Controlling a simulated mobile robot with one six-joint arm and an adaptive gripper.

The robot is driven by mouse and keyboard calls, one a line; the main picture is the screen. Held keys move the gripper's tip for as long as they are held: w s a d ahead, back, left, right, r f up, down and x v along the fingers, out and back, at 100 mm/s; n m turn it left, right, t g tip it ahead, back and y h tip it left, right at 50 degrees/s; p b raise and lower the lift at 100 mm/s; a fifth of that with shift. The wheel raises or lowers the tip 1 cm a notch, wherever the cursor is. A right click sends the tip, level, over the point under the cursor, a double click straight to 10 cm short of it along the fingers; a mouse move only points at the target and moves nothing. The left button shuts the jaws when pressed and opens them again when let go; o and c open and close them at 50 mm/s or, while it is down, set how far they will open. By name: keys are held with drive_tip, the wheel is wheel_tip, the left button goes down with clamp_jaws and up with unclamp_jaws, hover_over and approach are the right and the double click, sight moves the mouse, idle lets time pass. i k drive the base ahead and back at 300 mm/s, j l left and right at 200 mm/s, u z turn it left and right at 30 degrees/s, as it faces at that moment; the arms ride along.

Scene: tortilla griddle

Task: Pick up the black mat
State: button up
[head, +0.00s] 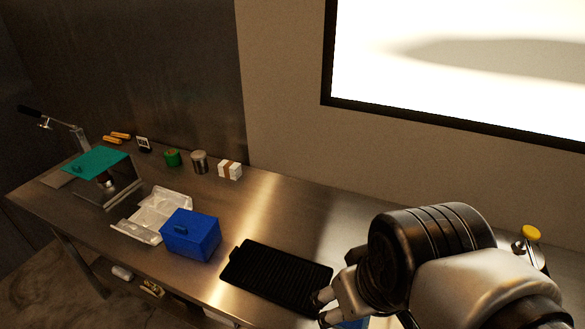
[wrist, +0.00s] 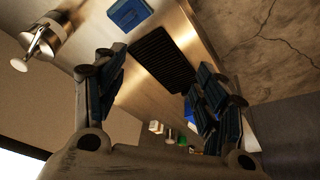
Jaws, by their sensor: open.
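The black mat (head: 272,279) is a flat, ridged, dark rectangle lying on the steel counter near its front edge. It also shows in the wrist view (wrist: 163,59), beyond and between my fingers. My gripper (head: 325,308) is beside the mat's right end in the head view, which it partly overlaps. In the wrist view my gripper (wrist: 152,88) has its two fingers wide apart with nothing between them. I cannot tell how high it is above the counter.
A white block (head: 230,170), a can (head: 199,162) and a green container (head: 172,157) stand at the back. A blue object (wrist: 128,13) lies past the mat's other end.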

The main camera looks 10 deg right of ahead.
sight(287, 280)
drive_tip(key=i+j+z, duration=0.15)
drive_tip(key=j, duration=0.25)
drive_tip(key=i+j+z, duration=0.1)
drive_tip(key=j, duration=0.3)
drive_tip(key=i+j+z, duration=0.15)
drive_tip(key=j, duration=0.25)
drive_tip(key=i+j+z, duration=0.15)
drive_tip(key=j, duration=0.3)
